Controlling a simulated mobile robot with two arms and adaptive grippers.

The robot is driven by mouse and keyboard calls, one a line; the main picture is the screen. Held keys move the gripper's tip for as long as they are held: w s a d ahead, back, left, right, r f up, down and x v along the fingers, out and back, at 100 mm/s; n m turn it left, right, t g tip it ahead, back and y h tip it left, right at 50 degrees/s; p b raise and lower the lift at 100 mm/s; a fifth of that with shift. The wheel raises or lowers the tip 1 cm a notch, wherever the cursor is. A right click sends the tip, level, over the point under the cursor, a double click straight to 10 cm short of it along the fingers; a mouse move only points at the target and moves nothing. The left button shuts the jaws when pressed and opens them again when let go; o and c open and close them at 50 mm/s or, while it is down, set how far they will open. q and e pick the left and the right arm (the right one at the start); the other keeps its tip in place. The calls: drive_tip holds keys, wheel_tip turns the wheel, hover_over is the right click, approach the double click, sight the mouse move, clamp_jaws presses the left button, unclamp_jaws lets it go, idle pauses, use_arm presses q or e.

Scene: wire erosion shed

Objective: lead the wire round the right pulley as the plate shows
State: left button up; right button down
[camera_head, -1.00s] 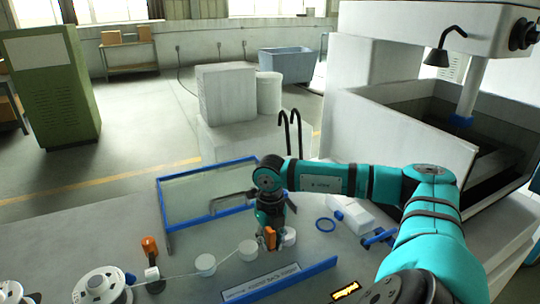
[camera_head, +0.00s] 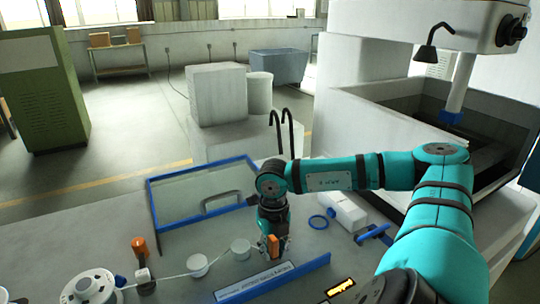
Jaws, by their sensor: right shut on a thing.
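The right pulley is hidden behind my right gripper. The plate (camera_head: 270,279) is a blue-edged strip with small text that I cannot read, in front of the pulleys. My right gripper (camera_head: 272,248) points down, shut on a small orange piece (camera_head: 273,243); the wire's run near it is too fine to follow. My left gripper is not in view.
A blue-framed clear panel (camera_head: 200,196) with a handle lies behind the pulleys. An orange-topped post (camera_head: 139,247) stands by the spool. The machine tank (camera_head: 380,135) rises at the right.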

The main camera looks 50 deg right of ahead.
sight(298, 234)
drive_tip(key=d, duration=0.1)
drive_tip(key=s+d, duration=0.1)
drive_tip(key=d, duration=0.1)
drive_tip(key=s+d+b, duration=0.1)
drive_tip(key=shift+d, duration=0.2)
drive_tip(key=shift+s+d, duration=0.45)
drive_tip(key=shift+d, duration=0.45)
drive_tip(key=shift+s+d, duration=0.45)
drive_tip(key=shift+d, duration=0.45)
drive_tip(key=shift+s+d, duration=0.45)
drive_tip(key=shift+d, duration=0.45)
drive_tip(key=shift+w, duration=0.1)
drive_tip(key=shift+w+d+f+b, duration=0.15)
drive_tip(key=shift+w+d, duration=0.15)
drive_tip(key=shift+w, duration=0.35)
drive_tip(key=shift+w+d+r+b, duration=0.1)
drive_tip(key=shift+w+d, duration=0.2)
drive_tip(key=shift+w, duration=0.4)
drive_tip(key=shift+w+d+f+b, duration=0.15)
drive_tip(key=shift+w+d, duration=0.15)
drive_tip(key=shift+w, duration=0.35)
drive_tip(key=shift+w+d+r, duration=0.1)
drive_tip(key=shift+w+d, duration=0.2)
drive_tip(key=shift+w, duration=0.3)
drive_tip(key=shift+w+d+r, duration=0.1)
drive_tip(key=shift+w+d, duration=0.2)
drive_tip(key=shift+w, duration=0.25)
